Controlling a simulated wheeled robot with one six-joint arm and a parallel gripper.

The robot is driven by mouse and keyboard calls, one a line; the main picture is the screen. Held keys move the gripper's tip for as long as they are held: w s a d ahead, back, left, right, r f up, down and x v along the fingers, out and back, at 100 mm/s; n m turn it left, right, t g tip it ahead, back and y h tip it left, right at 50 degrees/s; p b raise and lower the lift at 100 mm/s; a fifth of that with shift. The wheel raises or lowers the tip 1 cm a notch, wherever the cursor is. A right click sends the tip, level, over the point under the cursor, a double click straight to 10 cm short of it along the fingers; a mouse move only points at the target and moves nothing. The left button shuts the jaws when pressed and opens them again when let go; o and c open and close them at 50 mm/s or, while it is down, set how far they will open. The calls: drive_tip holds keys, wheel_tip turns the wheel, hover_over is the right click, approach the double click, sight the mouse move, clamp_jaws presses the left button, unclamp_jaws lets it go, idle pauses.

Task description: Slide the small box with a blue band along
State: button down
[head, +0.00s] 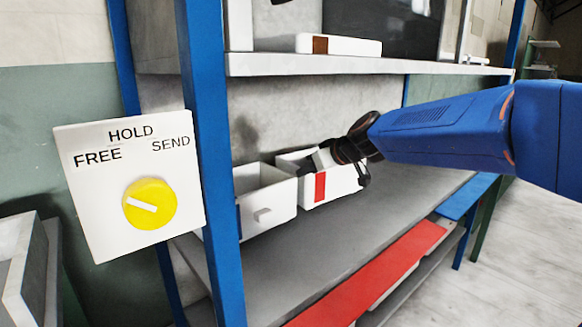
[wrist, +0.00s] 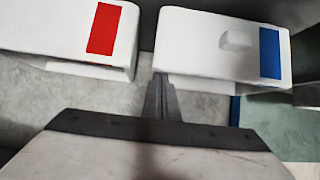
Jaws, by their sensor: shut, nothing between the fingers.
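The white box with a blue band (wrist: 270,52) is at the upper right of the wrist view, with a small white knob on its face. In the head view this open-topped box (head: 280,207) stands on the shelf, its left end partly behind a blue post. A white box with a red band (head: 343,184) stands to its right; it also shows at upper left in the wrist view (wrist: 70,38). My gripper (wrist: 160,82) is shut and empty, its fingertips near the blue-banded box's end, by the gap between the boxes. Contact is unclear. In the head view the fingertips are not clear.
The grey shelf (head: 395,212) is bare in front of the boxes. A blue post (head: 207,130) stands at its left. An upper shelf (head: 370,65) overhangs. A panel (head: 90,205) marked FREE, HOLD and SEND has a yellow dial (head: 150,204), its white mark slanting toward FREE.

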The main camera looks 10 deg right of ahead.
sight(277, 170)
drive_tip(key=w+a, duration=0.2)
drive_tip(key=w, duration=0.1)
drive_tip(key=w+a, duration=0.2)
drive_tip(key=w, duration=0.1)
drive_tip(key=w+a, duration=0.2)
drive_tip(key=w, duration=0.1)
drive_tip(key=shift+w+a+f, duration=0.15)
drive_tip(key=shift+w, duration=0.05)
drive_tip(key=shift+s+f, duration=0.15)
drive_tip(key=shift+f, duration=0.65)
